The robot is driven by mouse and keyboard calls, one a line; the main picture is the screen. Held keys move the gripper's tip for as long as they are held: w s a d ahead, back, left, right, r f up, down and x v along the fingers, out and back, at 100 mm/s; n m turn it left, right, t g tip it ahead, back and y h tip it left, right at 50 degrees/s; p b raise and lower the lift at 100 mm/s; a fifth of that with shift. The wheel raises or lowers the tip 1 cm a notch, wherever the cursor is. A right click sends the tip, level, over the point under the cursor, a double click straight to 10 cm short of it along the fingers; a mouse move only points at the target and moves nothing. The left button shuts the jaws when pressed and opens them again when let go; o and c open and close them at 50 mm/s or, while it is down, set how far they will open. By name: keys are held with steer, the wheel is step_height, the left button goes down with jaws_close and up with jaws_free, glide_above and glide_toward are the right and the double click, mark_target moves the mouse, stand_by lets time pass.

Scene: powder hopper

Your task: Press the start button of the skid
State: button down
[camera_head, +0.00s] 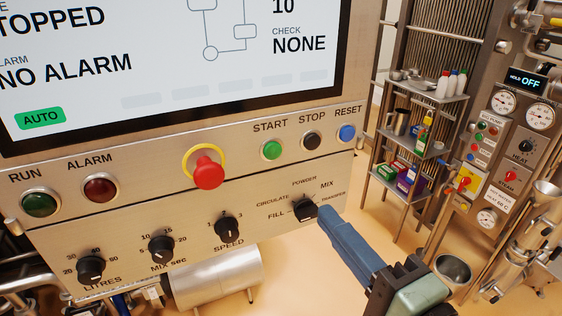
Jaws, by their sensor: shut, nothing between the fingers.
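The start button (271,150) is a green round button under the label START on the skid's steel control panel (150,150). The black stop button (312,140) and the blue reset button (347,132) sit to its right. My gripper (328,213) reaches in from the lower right, with its blue-grey fingers shut and empty. Its tips are close to the mode selector knob (304,209), below and right of the start button. I cannot tell whether the tips touch the knob. Nothing covers the start button.
A red emergency stop (207,170) with a yellow ring protrudes left of the start button. RUN (40,203) and ALARM (101,188) lamps are further left. The knobs LITRES (91,269), MIX sec (161,249) and SPEED (228,228) line the panel's lower part. The screen (170,60) reads STOPPED, NO ALARM.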

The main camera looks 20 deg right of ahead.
steer(key=p, duration=0.5)
glide_toward(273, 153)
steer(key=w, duration=0.5)
steer(key=shift+w+a+r, duration=0.1)
steer(key=shift+w+r, duration=0.05)
steer(key=shift+w, duration=0.1)
steer(key=shift+w+p, duration=0.3)
steer(key=shift+w, duration=0.4)
